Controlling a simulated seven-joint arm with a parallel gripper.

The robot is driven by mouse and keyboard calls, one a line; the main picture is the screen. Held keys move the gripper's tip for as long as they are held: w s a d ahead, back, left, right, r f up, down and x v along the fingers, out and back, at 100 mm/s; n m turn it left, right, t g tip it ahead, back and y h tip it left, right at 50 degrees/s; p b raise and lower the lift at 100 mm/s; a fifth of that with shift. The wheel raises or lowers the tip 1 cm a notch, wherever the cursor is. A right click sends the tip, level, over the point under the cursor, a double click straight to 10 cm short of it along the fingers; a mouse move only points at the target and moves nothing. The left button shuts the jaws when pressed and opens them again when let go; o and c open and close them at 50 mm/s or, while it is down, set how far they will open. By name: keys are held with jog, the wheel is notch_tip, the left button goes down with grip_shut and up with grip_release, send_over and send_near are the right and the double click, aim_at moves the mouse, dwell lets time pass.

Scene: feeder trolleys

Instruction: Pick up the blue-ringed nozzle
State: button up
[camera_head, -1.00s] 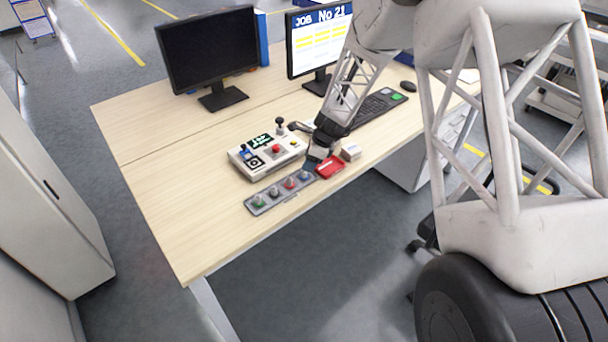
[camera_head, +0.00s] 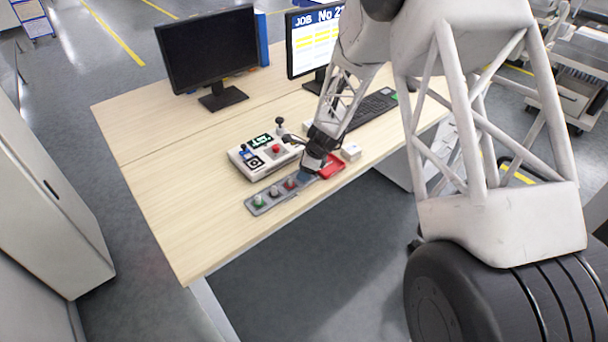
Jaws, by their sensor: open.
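A grey nozzle tray (camera_head: 283,197) lies near the front edge of the desk with a row of small nozzles. The green-ringed nozzle (camera_head: 258,200), a greyish one (camera_head: 274,191) and the red-ringed nozzle (camera_head: 290,184) show. The right end of the tray, where the blue-ringed nozzle sits in the earlier view, is now covered by my gripper. My gripper (camera_head: 307,175) is open, low over that end. Its fingertips are small and dark, so I cannot tell whether they touch or surround the nozzle.
A control box (camera_head: 265,155) with a joystick and red button stands just behind the tray. A red tray (camera_head: 332,167) and a small white box (camera_head: 351,151) lie right of my gripper. A keyboard (camera_head: 372,107) and monitors (camera_head: 208,50) are farther back. The desk's left side (camera_head: 170,190) is clear.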

grip_shut()
jog(key=shift+r, duration=0.15)
dwell(0.4)
jog(key=shift+r, duration=0.55)
jog(key=shift+s+d+r, duration=0.1)
jog(key=shift+s+r, duration=0.1)
jog(key=shift+r, duration=0.4)
jog(key=shift+s+r, duration=0.15)
jog(key=shift+r, duration=0.4)
jog(key=s+d, duration=0.2)
jog(key=s, duration=0.5)
jog(key=s+d+r, duration=0.1)
jog(key=s+d, duration=0.2)
jog(key=s, duration=0.4)
jog(key=shift+s+r, duration=0.15)
jog(key=shift+s, duration=0.1)
